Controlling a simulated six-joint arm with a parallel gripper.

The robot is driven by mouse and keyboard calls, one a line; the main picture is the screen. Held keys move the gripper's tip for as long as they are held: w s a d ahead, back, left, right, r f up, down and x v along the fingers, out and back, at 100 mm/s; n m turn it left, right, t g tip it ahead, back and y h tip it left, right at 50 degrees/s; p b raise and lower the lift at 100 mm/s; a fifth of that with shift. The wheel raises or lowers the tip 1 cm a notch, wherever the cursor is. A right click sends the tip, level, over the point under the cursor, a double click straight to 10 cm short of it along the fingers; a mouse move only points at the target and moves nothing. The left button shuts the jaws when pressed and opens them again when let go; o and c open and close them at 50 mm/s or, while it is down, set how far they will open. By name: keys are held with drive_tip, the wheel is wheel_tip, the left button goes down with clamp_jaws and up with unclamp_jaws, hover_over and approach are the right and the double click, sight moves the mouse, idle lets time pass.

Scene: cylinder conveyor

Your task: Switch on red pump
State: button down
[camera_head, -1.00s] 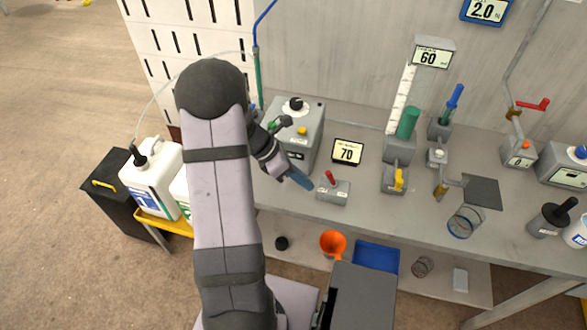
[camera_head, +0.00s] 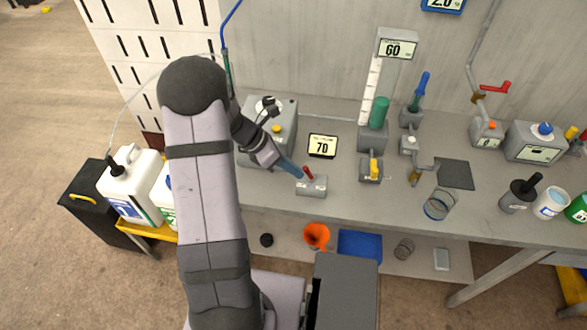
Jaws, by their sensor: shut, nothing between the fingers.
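A small grey switch box (camera_head: 311,187) sits near the front edge of the bench, left of centre. A short red toggle (camera_head: 309,173) stands up from its top and leans a little to the left. My gripper (camera_head: 299,176) is shut and empty, with its blue-grey fingertips just left of the red toggle. The tips look very close to the toggle; I cannot tell whether they touch it. No label reading "pump" is legible on the box.
A grey machine (camera_head: 285,128) stands behind my wrist, and a display reading 70 (camera_head: 322,146) is behind the switch box. A yellow-handled valve (camera_head: 372,170) stands to the right. An orange funnel (camera_head: 316,235) and blue tray (camera_head: 360,246) lie below the front edge.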

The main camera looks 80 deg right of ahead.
drive_tip(key=shift+s+r, duration=0.1)
drive_tip(key=shift+r, duration=0.1)
drive_tip(key=shift+s+r+p, duration=0.5)
drive_tip(key=shift+s+p, duration=0.2)
drive_tip(key=shift+p, duration=0.15)
drive_tip(key=shift+s+r+p, duration=0.25)
drive_tip(key=shift+s+p, duration=0.1)
drive_tip(key=shift+s, duration=0.15)
drive_tip(key=shift+s+f, duration=0.1)
drive_tip(key=shift+r+p, duration=0.8)
